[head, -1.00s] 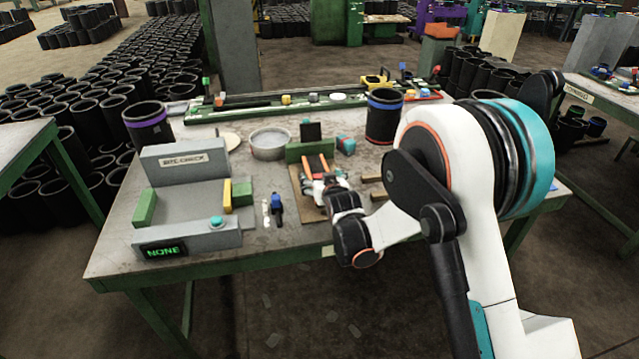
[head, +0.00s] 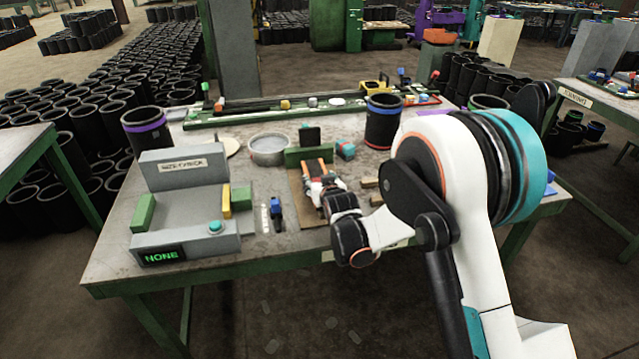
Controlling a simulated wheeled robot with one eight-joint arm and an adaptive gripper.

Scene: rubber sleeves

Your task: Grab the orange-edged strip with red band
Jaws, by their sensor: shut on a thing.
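The orange-edged strip (head: 315,166) lies on a brown board (head: 296,192) in the middle of the table, in front of a green block. Only its far end shows, as orange edges with a dark middle. My gripper (head: 320,178) is low over the near part of the strip and is shut on it. The gripper hides the rest of the strip, and I cannot make out the red band clearly.
A grey size-check fixture (head: 185,215) reading NONE stands left. A round metal dish (head: 268,149), a blue-banded black sleeve (head: 383,122) and a purple-banded sleeve (head: 146,132) stand behind. Small blue-topped tool (head: 277,212) and wooden pieces (head: 370,183) flank the board.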

